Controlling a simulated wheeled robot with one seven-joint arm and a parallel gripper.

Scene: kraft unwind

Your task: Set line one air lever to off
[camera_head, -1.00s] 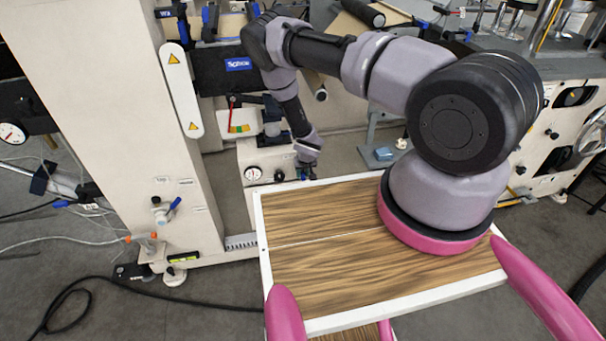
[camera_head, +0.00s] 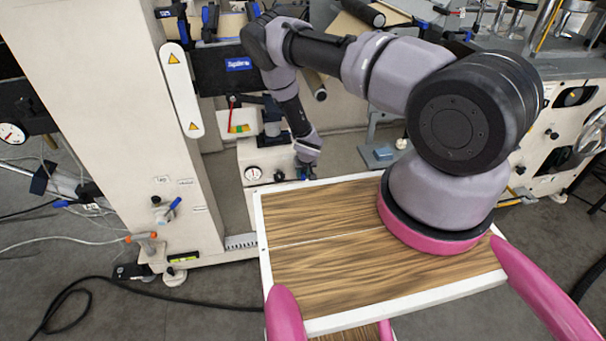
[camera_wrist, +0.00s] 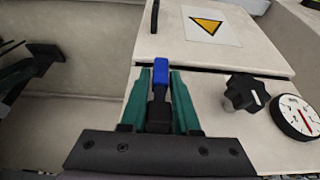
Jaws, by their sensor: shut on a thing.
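A blue-tipped lever (camera_wrist: 160,72) with a dark stem stands between the green fingers of my gripper (camera_wrist: 161,95) in the wrist view. The fingers are shut on it, one on each side, and its blue tip shows a little past the fingertips. In the head view my gripper (camera_head: 306,172) is low at the front of a cream machine box, just beyond the wooden table's far edge; details there are small. Another blue-handled valve (camera_head: 172,207) is on the cream column at left, apart from my gripper. Its handle slants up to the right.
A black star knob (camera_wrist: 246,92) and a round gauge (camera_wrist: 297,117) sit right of the held lever. A yellow warning label (camera_wrist: 208,26) is on the panel above. The wood-topped table (camera_head: 330,215) lies close in front of my gripper. A black cable crosses the floor at left.

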